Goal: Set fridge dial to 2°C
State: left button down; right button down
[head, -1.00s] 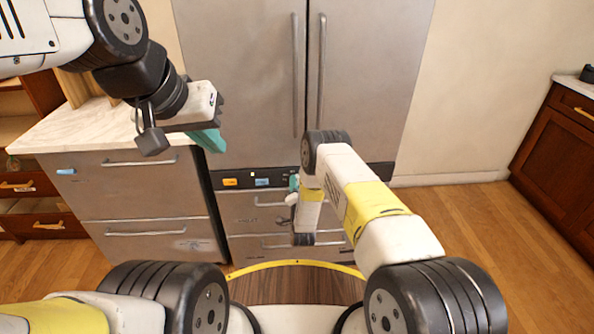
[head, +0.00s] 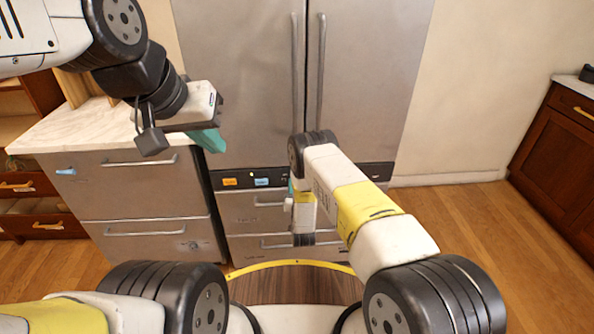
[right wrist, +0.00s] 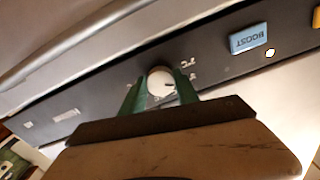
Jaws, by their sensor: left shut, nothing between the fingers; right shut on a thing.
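The fridge dial (right wrist: 161,80) is a round white knob on the dark control strip, in the right wrist view. My right gripper (right wrist: 161,88) has its green fingers on both sides of the dial and is shut on it. Small marks sit on the strip around the dial, too small to read; part of its rim is hidden by the gripper. In the head view my right forearm hides the dial. My left gripper (head: 207,138), with teal fingers, is shut and empty, above the counter's right end and away from the dial.
The steel fridge (head: 245,80) has long vertical handles above the strip. A blue BOOST button (right wrist: 248,37) and an orange button (head: 230,182) sit on the strip. A counter with drawers (head: 140,195) stands at left. The wooden floor (head: 460,240) at right is clear.

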jog(key=n, duration=0.3)
jog(key=shift+n, duration=0.4)
jog(key=shift+d+n, duration=0.15)
jog(key=shift+n, duration=1.55)
jog(key=c, duration=0.9)
grip_release()
jog(key=s, duration=0.8)
jog(key=shift+d, duration=0.3)
